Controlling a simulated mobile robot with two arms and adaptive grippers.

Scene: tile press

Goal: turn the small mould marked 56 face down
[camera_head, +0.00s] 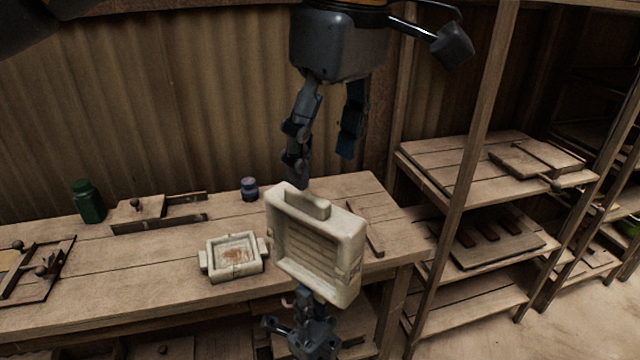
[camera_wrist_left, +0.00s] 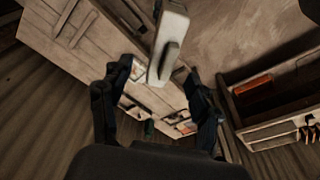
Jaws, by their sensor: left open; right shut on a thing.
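A pale rectangular mould (camera_head: 316,246) with a ribbed hollow face stands on edge in the air in front of the bench. A lug sticks up from its top edge. My right gripper (camera_head: 305,305) is shut on it from below. A mark on its right side is too small to read. My left gripper (camera_head: 322,167) is open just above the top lug, pointing down. In the left wrist view the mould (camera_wrist_left: 172,30) shows edge-on between and beyond the open fingers (camera_wrist_left: 160,85). A second pale mould (camera_head: 213,273) with reddish residue lies face up on the bench.
The wooden bench (camera_head: 150,275) also bears a green jar (camera_head: 88,201), a small dark-blue jar (camera_head: 249,189), and wooden frames with knobs (camera_head: 140,210) to the left. Wooden shelves (camera_head: 450,185) with boards stand at the right. A corrugated wall is behind the bench.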

